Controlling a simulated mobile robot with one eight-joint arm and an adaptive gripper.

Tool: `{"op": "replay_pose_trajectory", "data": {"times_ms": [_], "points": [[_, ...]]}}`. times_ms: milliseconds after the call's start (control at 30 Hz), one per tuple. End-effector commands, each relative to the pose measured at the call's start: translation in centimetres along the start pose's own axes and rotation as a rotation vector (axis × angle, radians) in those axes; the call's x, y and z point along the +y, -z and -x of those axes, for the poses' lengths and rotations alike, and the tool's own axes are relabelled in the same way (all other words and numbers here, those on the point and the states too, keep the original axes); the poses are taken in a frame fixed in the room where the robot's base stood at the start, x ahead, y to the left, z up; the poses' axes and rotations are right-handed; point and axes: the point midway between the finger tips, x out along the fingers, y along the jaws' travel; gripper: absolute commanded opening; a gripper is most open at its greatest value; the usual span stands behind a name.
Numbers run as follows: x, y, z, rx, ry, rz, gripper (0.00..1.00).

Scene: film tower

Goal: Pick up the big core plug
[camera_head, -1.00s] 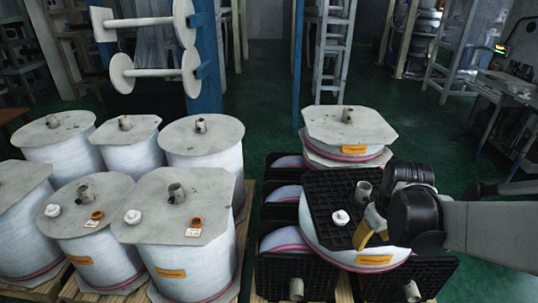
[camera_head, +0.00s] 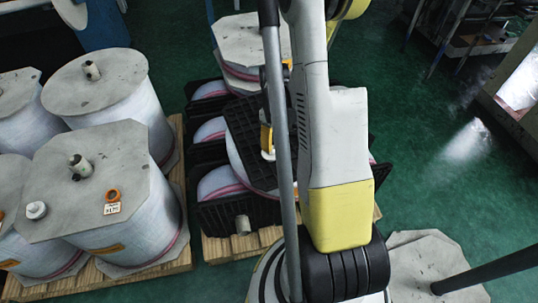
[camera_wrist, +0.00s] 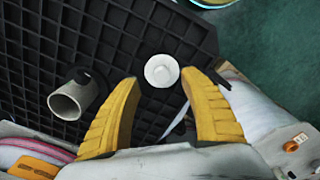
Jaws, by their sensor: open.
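The big core plug (camera_wrist: 162,70) is a white round cap with a raised ring. It sits on a black gridded plate (camera_wrist: 110,45), which also shows in the head view (camera_head: 243,118). My gripper (camera_wrist: 160,82) is open and empty, its two yellow fingers on either side of the plug in the wrist view. Whether they touch it cannot be told.
A grey core tube end (camera_wrist: 68,103) stands up from the plate, left of the fingers. White wrapped reels (camera_head: 105,190) stand at the left, one bearing another white plug (camera_head: 36,210) and an orange ring (camera_head: 112,195). Green floor (camera_head: 430,150) is open at the right.

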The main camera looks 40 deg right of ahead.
Motion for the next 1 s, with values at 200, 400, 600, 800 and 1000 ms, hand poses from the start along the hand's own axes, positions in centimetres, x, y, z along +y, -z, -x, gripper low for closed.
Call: {"op": "replay_pose_trajectory", "data": {"times_ms": [200, 400, 600, 800, 1000], "points": [[-0.2, 0.5, -2.3, 0.000, 0.000, 0.002, 0.52], [-0.3, 0.8, -5.3, 0.000, -0.001, 0.000, 0.52], [-0.3, 0.8, -5.5, 0.000, -0.001, 0.000, 0.52], [-0.3, 0.8, -5.4, 0.000, -0.001, 0.000, 0.07], [-0.3, 0.8, -5.4, 0.000, -0.001, 0.000, 0.00]]}}
